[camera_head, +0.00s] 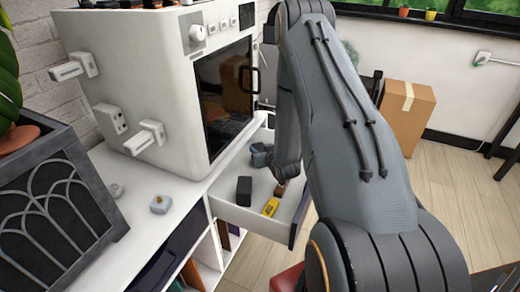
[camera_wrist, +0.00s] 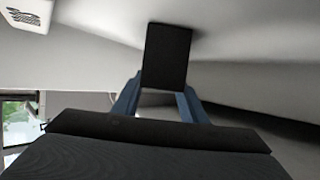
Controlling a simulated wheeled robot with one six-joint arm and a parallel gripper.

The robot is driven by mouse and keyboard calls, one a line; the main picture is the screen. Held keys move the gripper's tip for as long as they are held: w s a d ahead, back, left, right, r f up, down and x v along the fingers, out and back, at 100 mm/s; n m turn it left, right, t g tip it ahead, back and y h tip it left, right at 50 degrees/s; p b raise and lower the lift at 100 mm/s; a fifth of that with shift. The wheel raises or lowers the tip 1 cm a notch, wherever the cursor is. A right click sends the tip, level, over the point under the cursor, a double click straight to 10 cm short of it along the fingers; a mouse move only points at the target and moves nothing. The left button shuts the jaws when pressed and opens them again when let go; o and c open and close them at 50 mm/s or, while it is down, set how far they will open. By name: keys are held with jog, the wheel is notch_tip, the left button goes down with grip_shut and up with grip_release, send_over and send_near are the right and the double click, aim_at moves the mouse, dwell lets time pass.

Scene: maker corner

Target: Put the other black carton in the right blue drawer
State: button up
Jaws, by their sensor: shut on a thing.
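The right blue drawer (camera_head: 291,232) is pulled open under the white machine, with a dark blue front and a pale inside. A black carton (camera_head: 244,190) stands at its left side, beside a yellow item (camera_head: 270,207) and a small brown item (camera_head: 280,188). My gripper (camera_head: 260,155) is over the drawer's back part, largely hidden by my arm. In the wrist view, a black carton (camera_wrist: 167,55) is between the blue fingers of my gripper (camera_wrist: 160,85), which are shut on it. I cannot tell whether this is the carton seen in the drawer.
The white machine (camera_head: 150,80) with a dark glass door stands behind the drawer. A dark planter (camera_head: 55,200) and a small grey item (camera_head: 160,204) are on the white counter (camera_head: 135,245). A closed dark drawer (camera_head: 180,250) is to the left. A cardboard box (camera_head: 405,115) stands on the floor.

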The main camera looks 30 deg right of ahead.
jog(key=shift+f, duration=0.2)
jog(key=o, duration=1.1)
jog(key=shift+r, duration=0.1)
